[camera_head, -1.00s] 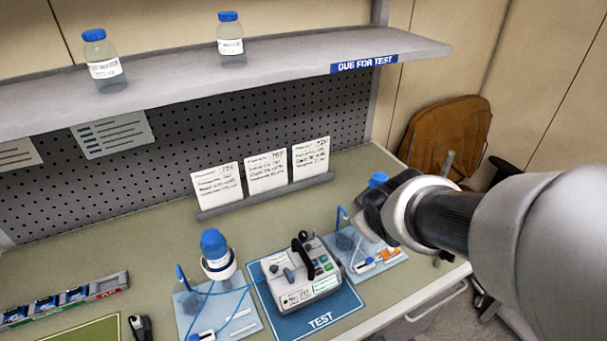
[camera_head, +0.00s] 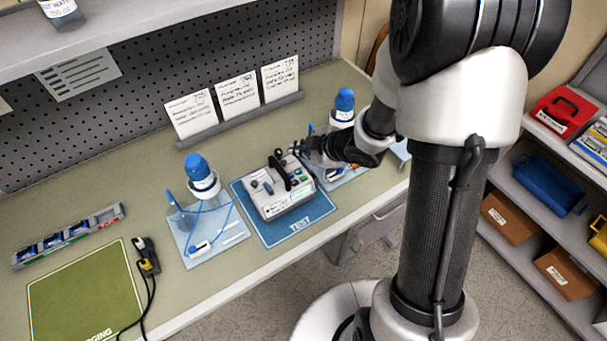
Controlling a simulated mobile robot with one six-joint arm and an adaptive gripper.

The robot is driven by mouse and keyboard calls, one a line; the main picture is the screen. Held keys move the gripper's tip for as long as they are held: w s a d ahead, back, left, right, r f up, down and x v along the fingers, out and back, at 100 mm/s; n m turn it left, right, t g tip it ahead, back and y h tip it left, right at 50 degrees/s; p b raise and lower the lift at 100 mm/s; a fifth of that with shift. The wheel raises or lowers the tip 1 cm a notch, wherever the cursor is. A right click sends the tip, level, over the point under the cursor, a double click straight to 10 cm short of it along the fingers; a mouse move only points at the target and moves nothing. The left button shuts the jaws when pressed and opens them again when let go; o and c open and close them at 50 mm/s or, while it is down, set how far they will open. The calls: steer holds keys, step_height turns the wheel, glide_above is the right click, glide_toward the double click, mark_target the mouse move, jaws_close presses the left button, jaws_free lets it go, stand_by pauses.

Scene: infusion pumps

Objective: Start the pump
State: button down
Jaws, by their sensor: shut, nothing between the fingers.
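The pump (camera_head: 281,205), a pale grey box with a dark handle, small buttons and a greenish display, sits on the blue TEST mat (camera_head: 286,232). A green button (camera_head: 303,178) shows on its right part. My gripper (camera_head: 302,148) is shut and empty, at the pump's upper right, close to its back right corner. I cannot tell whether the fingertips touch the pump. My wrist partly hides the tray to the right.
A blue-capped bottle and tubing stand on a pale blue tray (camera_head: 231,245) to the left. Another blue-capped bottle (camera_head: 343,105) stands behind my wrist. Three cards (camera_head: 237,95) stand at the back. A green mat (camera_head: 75,290) and battery rack (camera_head: 65,240) lie left.

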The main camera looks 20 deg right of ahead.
mark_target(302, 180)
step_height(302, 180, down, 9)
steer(key=b, duration=0.8)
stand_by(1.3)
steer(key=shift+f+b, duration=0.35)
steer(key=shift+b, duration=0.15)
steer(key=shift+f+b, duration=0.4)
steer(key=shift+f, duration=0.05)
stand_by(0.4)
stand_by(0.3)
steer(key=shift+r+p, duration=0.9)
steer(key=shift+r, duration=0.1)
